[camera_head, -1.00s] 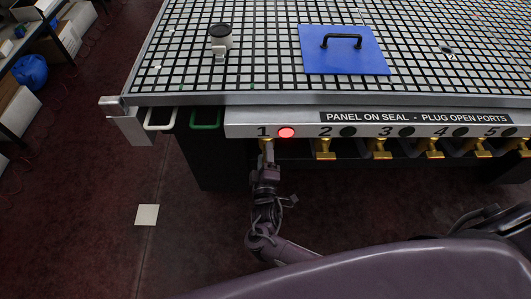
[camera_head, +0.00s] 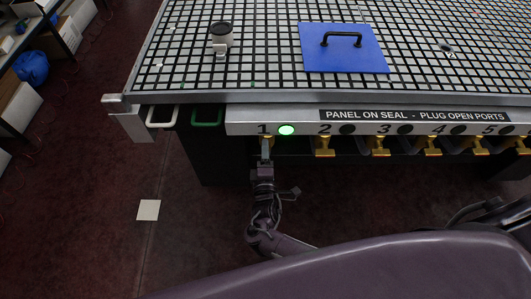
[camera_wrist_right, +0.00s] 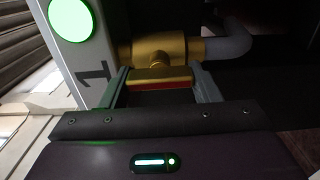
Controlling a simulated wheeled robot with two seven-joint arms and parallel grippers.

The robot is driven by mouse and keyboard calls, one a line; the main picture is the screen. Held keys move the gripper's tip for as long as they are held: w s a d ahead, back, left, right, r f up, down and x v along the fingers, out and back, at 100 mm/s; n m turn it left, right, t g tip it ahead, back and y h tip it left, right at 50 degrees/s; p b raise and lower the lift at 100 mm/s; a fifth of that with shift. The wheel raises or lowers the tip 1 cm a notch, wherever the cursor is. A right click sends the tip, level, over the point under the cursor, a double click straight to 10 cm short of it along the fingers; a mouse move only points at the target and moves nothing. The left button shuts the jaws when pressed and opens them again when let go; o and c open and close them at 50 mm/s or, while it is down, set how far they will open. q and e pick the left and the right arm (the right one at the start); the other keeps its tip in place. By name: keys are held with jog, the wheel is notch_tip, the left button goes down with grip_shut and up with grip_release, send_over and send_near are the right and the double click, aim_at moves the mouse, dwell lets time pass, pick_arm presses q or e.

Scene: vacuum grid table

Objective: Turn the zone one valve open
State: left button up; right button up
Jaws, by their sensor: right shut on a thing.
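The zone one valve is a brass valve (camera_wrist_right: 158,50) on a grey pipe under the table's front edge, beside the number 1. Its yellow handle with a red lower edge (camera_wrist_right: 160,77) sits between the fingers of my right gripper (camera_wrist_right: 158,88). The right gripper is shut on that handle. In the head view the right gripper (camera_head: 266,152) comes up from below and covers most of the valve. The lamp (camera_head: 286,130) beside number 1 glows green, and it also shows green in the right wrist view (camera_wrist_right: 71,18). My left gripper is not in view.
More yellow valve handles (camera_head: 325,146) hang in a row to the right, under dark lamps. The grid table (camera_head: 270,60) above holds a blue panel (camera_head: 342,48) with a black handle and a small round gauge-like part (camera_head: 221,38). The floor to the left is mostly clear.

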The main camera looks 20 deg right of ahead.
jog(key=o, duration=1)
jog(key=v, duration=0.7)
jog(key=shift+s+a, duration=0.2)
jog(key=shift+s, duration=0.2)
